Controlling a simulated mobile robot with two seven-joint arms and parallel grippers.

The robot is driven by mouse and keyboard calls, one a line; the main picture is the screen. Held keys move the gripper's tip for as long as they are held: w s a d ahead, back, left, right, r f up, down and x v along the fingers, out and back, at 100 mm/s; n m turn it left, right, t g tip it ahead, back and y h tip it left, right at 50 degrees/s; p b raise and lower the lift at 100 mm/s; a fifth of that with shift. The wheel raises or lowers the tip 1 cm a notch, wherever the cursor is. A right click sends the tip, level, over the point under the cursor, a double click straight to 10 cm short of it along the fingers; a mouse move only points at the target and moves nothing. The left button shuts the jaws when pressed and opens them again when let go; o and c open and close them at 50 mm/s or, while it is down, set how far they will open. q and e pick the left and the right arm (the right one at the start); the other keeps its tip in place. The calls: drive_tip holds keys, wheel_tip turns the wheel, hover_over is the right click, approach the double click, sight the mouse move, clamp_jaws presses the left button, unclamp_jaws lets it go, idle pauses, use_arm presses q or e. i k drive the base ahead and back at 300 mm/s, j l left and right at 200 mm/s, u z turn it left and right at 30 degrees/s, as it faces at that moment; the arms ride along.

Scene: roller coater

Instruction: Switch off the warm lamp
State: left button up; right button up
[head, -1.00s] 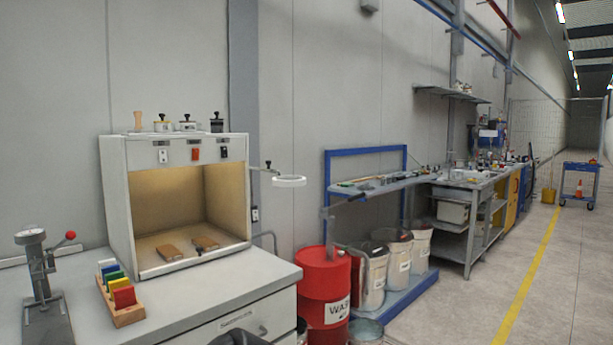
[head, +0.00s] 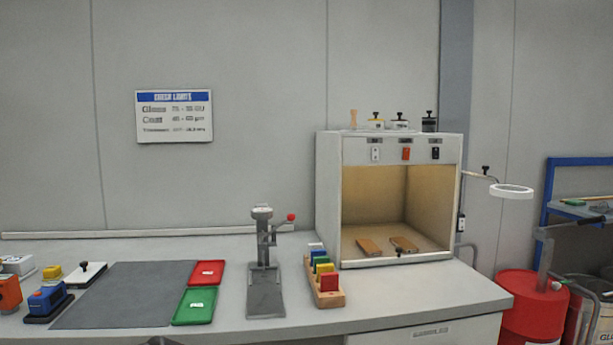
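The light booth (head: 328,200) stands on the bench right of centre, and its inside glows warm yellow. Three small switches sit on its front panel above the opening: a white one (head: 375,154), an orange-red one (head: 406,154) and a black one (head: 435,153). Their labels are too small to read, so I cannot tell by name which one is the warm lamp's. Two brown panels (head: 369,247) lie on the booth floor.
A lever press (head: 264,285) and a wooden rack of coloured blocks (head: 329,299) stand left of the booth. Red (head: 207,272) and green (head: 195,306) trays lie farther left. A ring lamp (head: 511,191) juts from the booth's right side. A red drum (head: 528,310) stands right of the bench.

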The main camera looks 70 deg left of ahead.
sight(406, 151)
drive_tip(key=u, duration=1.85)
